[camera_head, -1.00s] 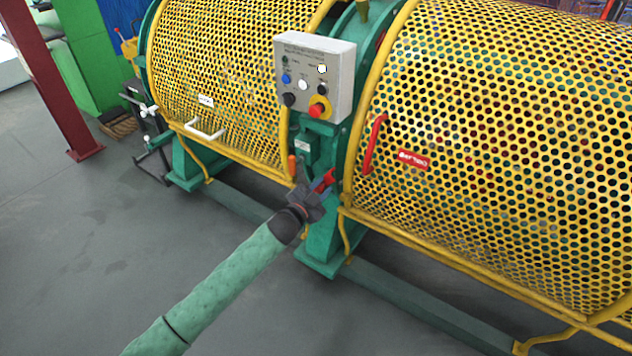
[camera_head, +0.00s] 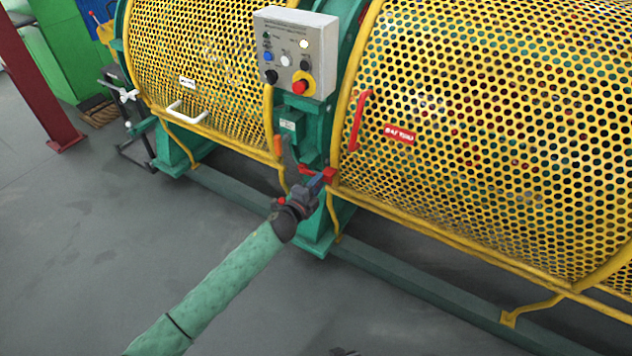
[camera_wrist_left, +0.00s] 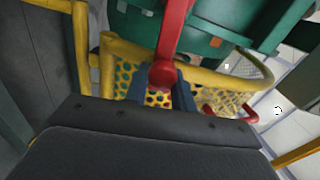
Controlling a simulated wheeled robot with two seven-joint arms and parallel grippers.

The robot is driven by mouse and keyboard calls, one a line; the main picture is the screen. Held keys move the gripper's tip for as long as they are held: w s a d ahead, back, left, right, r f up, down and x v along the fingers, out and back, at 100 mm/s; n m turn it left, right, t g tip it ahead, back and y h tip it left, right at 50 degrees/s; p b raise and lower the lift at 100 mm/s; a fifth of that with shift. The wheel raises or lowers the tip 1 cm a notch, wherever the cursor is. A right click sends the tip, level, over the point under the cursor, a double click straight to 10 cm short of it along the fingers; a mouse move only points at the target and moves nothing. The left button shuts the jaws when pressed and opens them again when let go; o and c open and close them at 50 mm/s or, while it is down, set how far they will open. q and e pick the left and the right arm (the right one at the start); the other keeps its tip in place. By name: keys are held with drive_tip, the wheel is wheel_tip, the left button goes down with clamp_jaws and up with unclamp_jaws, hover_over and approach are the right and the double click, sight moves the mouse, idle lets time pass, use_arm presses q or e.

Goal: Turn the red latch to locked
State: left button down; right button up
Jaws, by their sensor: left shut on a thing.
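The red latch (camera_head: 328,174) is on the green frame post between the two yellow perforated guards, below the control box. My left gripper (camera_head: 318,184) is at the latch, its dark fingers partly covering it. In the left wrist view the latch shows as a red lever (camera_wrist_left: 174,35) with a rounded end between the two dark blue fingers (camera_wrist_left: 163,92). The left gripper is shut on this end. The locked mark cannot be made out. My right gripper is not recognisable in view.
The grey control box (camera_head: 296,50) with buttons is above the latch. A red handle (camera_head: 359,120) is on the right yellow guard (camera_head: 490,130), a white handle (camera_head: 187,112) on the left one. Yellow rails run close beside the gripper. The grey floor in front is open.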

use_arm(q)
drive_tip(key=shift+f+m, duration=0.4)
drive_tip(key=shift+m, duration=0.1)
use_arm(e)
drive_tip(key=shift+f, duration=0.7)
drive_tip(key=shift+w+r, duration=0.1)
drive_tip(key=shift+r, duration=0.05)
use_arm(q)
drive_tip(key=c, duration=1.2)
unclamp_jaws()
drive_tip(key=shift+o, duration=0.2)
drive_tip(key=v, duration=0.7)
drive_tip(key=shift+s+a+b, duration=0.25)
drive_tip(key=shift+s+b, duration=0.05)
drive_tip(key=shift+b, duration=0.05)
use_arm(e)
drive_tip(key=shift+s+f, duration=0.2)
drive_tip(key=shift+f, duration=1)
drive_tip(key=shift+w+r, duration=0.15)
drive_tip(key=shift+w, duration=0.15)
